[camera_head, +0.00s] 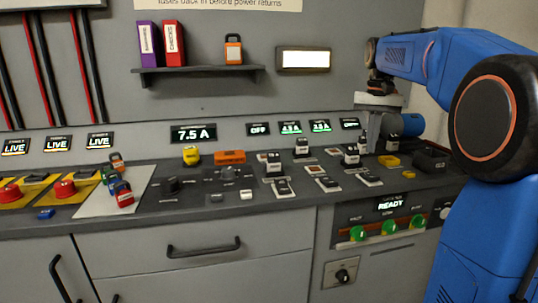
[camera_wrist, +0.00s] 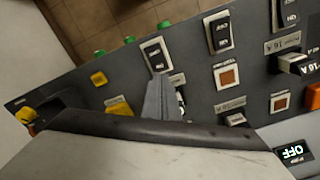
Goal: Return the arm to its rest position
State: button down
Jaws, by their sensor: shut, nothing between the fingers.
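My blue arm reaches in from the right, bent at its wrist above the right part of the grey control panel (camera_head: 330,195). My gripper (camera_head: 371,148) points down over the panel, close to a black rocker switch (camera_head: 351,158). Its fingers are shut and empty. In the wrist view the gripper (camera_wrist: 159,80) shows as grey fingers over the panel, their tips overlapping a black switch (camera_wrist: 154,53). Whether the tips touch that switch cannot be told. The panel area behind the fingers is hidden.
A shelf (camera_head: 200,72) with binders and an orange padlock (camera_head: 233,50) is on the wall.

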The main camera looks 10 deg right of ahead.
jog(key=s+a+f+n+t, duration=0.1)
jog(key=s+a+f+n, duration=0.1)
jog(key=s+a+f, duration=0.35)
jog(key=s+a+f+n+t, duration=0.1)
jog(key=s+a+f+t, duration=0.15)
jog(key=s+a, duration=0.6)
jog(key=s+a+f+n+t, duration=0.1)
jog(key=s+f+n, duration=0.1)
jog(key=s+f, duration=1.2)
jog(key=shift+s+a+n, duration=0.3)
jog(key=shift+s+a, duration=0.05)
jog(key=shift+s, duration=0.75)
